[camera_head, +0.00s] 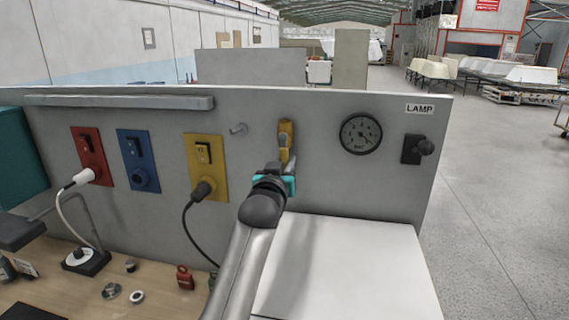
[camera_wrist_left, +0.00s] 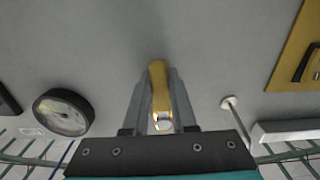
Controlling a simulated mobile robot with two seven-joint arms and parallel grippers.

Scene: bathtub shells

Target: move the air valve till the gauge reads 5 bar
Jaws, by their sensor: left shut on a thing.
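The air valve's yellow lever (camera_head: 286,132) is on the grey panel, left of the gauge, and points upward. The round black-rimmed gauge (camera_head: 361,133) has a pale needle on a dark dial; its figures are too small to read surely. My left gripper (camera_head: 287,160) is at the lever, shut on it. In the left wrist view the yellow lever (camera_wrist_left: 158,85) sits between the two grey fingers of the left gripper (camera_wrist_left: 159,100), and the gauge (camera_wrist_left: 63,112) shows at the left. The valve's body is mostly hidden. My right gripper is not in view.
A LAMP switch (camera_head: 416,149) is right of the gauge. A small peg (camera_head: 238,129) and the yellow socket plate (camera_head: 205,165) are left of the valve. A white surface (camera_head: 345,270) lies below. Small parts and a black cable (camera_head: 187,225) are at the lower left.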

